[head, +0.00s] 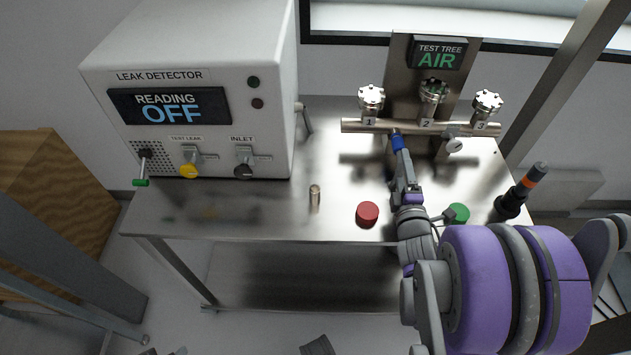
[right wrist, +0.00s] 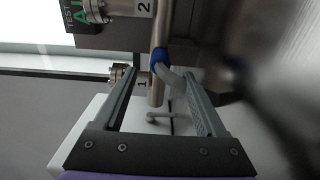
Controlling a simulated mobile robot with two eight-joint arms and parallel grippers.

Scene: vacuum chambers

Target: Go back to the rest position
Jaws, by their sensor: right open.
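My right gripper (head: 402,165) reaches over the bench toward the test tree's horizontal pipe (head: 362,125). In the right wrist view its jaws (right wrist: 158,80) are open, with the pipe's end and a bent grey part with a blue sleeve (right wrist: 162,57) showing between or just beyond the fingers. The blue sleeve (head: 398,142) shows at the fingertips in the head view, close below the pipe. I cannot tell whether a finger touches it. My left gripper is not in view.
The leak detector (head: 205,85), reading OFF, stands on the left of the steel bench (head: 260,215). A small metal cylinder (head: 315,195), a red cap (head: 367,214), a green cap (head: 458,213) and a black-orange tool (head: 521,190) stand near the front. The bench's middle is mostly clear.

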